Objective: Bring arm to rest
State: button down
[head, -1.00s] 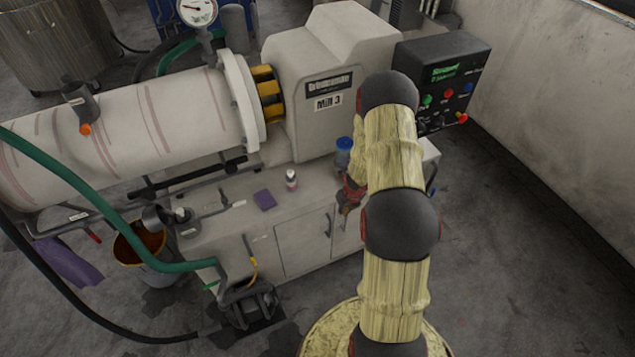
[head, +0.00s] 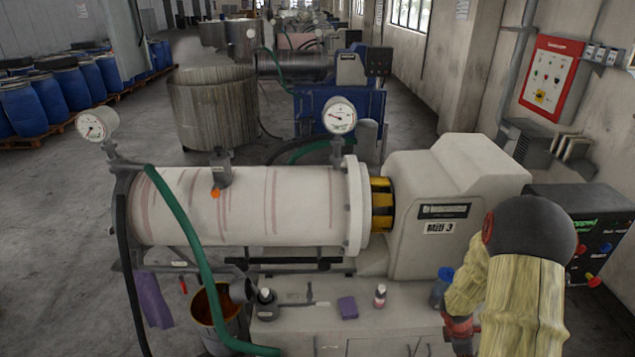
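My arm (head: 522,290), in a pale yellow sleeve with dark joints, rises at the lower right in front of the mill's housing. The part of my gripper end that shows (head: 460,332) is red and dark, by the bench's right part. My arm and the frame's bottom edge hide much of it, so I cannot see whether the fingers are open or shut. A blue-lidded jar (head: 441,286) stands just left of it; I cannot tell whether they touch.
Mill 3 (head: 455,210) and its pale drum (head: 262,207) stand behind the bench (head: 300,330). A small bottle (head: 380,296), a purple cloth (head: 347,307) and a dark-topped bottle (head: 266,304) are on it. The control box (head: 598,215) is right of my arm. A bucket (head: 213,315) stands at left.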

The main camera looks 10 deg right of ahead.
jog(key=s+a+r+m+t+y+b, duration=0.1)
jog(key=s+a+r+m+t+b, duration=0.1)
jog(key=a+r, duration=0.7)
jog(key=s+a+r+m+t+y+b, duration=0.1)
jog(key=s+a+r+m+t+b, duration=0.1)
jog(key=a+r+m+b, duration=0.3)
jog(key=s+a+r+m+t+y+b, duration=0.2)
jog(key=s+a+r+m+b, duration=0.2)
jog(key=a+r, duration=0.9)
jog(key=a+m, duration=0.1)
jog(key=a, duration=0.7)
jog(key=shift+s+a+t, duration=0.35)
jog(key=shift+t, duration=0.05)
jog(key=shift+r, duration=0.1)
